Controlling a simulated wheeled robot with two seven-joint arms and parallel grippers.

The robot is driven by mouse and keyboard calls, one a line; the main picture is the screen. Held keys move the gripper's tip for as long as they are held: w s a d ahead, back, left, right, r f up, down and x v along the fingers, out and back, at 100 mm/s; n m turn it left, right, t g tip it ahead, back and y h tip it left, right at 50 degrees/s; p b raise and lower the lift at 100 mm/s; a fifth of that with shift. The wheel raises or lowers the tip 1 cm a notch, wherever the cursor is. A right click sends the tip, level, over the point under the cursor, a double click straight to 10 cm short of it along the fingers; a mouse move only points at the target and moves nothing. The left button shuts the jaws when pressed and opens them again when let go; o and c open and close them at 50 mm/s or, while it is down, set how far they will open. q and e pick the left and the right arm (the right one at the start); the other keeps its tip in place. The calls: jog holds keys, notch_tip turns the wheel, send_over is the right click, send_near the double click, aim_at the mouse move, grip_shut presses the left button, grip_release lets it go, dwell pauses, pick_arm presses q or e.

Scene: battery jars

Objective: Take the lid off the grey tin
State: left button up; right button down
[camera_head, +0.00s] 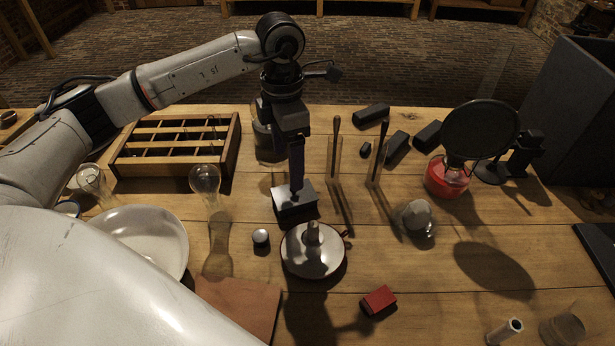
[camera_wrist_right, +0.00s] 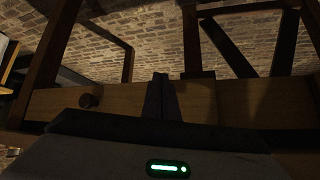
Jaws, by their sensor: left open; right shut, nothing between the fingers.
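A small grey box-shaped tin (camera_head: 292,204) stands on the wooden table near the middle in the head view. My left gripper (camera_head: 297,185) points down right over it, open, with its fingertips at the tin's top. The gripper hides part of the tin, and I cannot tell whether the fingers touch it or where the lid's edge lies. My right gripper (camera_wrist_right: 161,90) shows only in the right wrist view, shut and empty, with a brick wall and wooden beams beyond it. The tin does not show there.
A metal candle holder (camera_head: 327,262) stands just in front of the tin, with a small dark round piece (camera_head: 261,238) to its left. A glass jar (camera_head: 264,143) stands behind. A slotted wooden rack (camera_head: 231,150) is left, a red burner (camera_head: 447,180) right.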

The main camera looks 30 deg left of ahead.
aim_at(284, 199)
pick_arm(q)
jog(key=shift+s+f, duration=0.2)
jog(key=shift+f, duration=0.45)
jog(key=shift+s+f, duration=0.15)
jog(key=shift+f, duration=0.85)
jog(key=f, duration=0.1)
jog(key=w+f+p, duration=0.1)
jog(key=f, duration=0.2)
jog(key=shift+w+d+f, duration=0.2)
jog(key=shift+w+f, duration=0.15)
jog(key=shift+w, duration=0.05)
jog(key=shift+f, duration=0.35)
pick_arm(e)
jog(key=shift+s+a+r, duration=0.1)
jog(key=shift+s+r, duration=0.35)
jog(key=shift+r, duration=0.15)
pick_arm(q)
jog(key=shift+c, duration=0.6)
jog(key=c, duration=1)
pick_arm(e)
jog(key=shift+s, duration=0.15)
